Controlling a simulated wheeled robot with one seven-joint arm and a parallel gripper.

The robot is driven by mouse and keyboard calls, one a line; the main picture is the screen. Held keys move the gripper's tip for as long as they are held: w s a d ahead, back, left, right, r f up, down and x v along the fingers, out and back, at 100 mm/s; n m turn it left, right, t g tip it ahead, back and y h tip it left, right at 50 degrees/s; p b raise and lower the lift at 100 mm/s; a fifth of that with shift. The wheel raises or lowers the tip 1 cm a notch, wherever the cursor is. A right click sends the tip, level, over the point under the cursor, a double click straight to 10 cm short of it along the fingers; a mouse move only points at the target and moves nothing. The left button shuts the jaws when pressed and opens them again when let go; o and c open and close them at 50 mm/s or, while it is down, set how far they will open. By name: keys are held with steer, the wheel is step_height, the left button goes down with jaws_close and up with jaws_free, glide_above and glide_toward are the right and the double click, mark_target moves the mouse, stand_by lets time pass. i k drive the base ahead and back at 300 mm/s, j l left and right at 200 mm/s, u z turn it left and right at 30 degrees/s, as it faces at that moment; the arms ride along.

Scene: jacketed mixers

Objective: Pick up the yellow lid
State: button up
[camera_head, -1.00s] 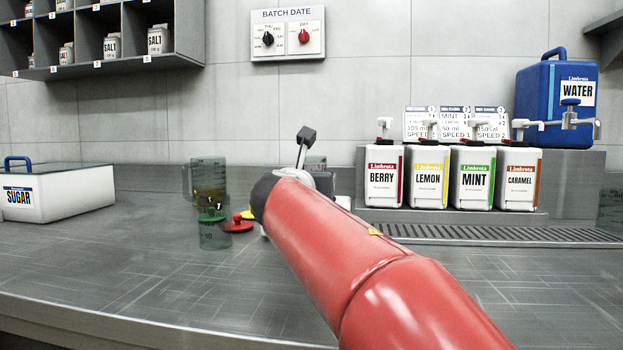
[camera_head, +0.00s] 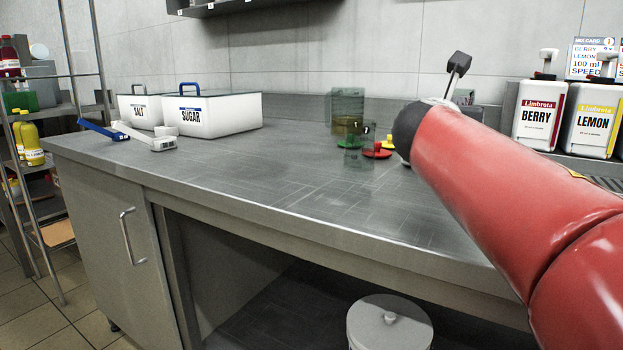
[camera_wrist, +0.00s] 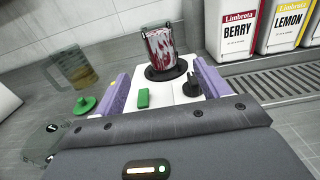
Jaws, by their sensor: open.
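The yellow lid (camera_head: 389,140) shows as a small patch at the back of the counter, just behind and right of the red lid (camera_head: 376,153) and left of my red arm. Beyond the fingers stands a white mixer base (camera_wrist: 178,95) with a green button, a black knob and a red-and-white jar (camera_wrist: 160,50). A green lid (camera_wrist: 85,106) lies left of the left finger. In the head view my arm hides the gripper.
The sugar bin (camera_head: 220,115) and salt bin (camera_head: 142,111) are farther left. Berry and lemon dispensers (camera_head: 539,115) stand at right. The counter's front middle is clear.

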mark_target(387, 145)
steer(key=k+j, duration=0.75)
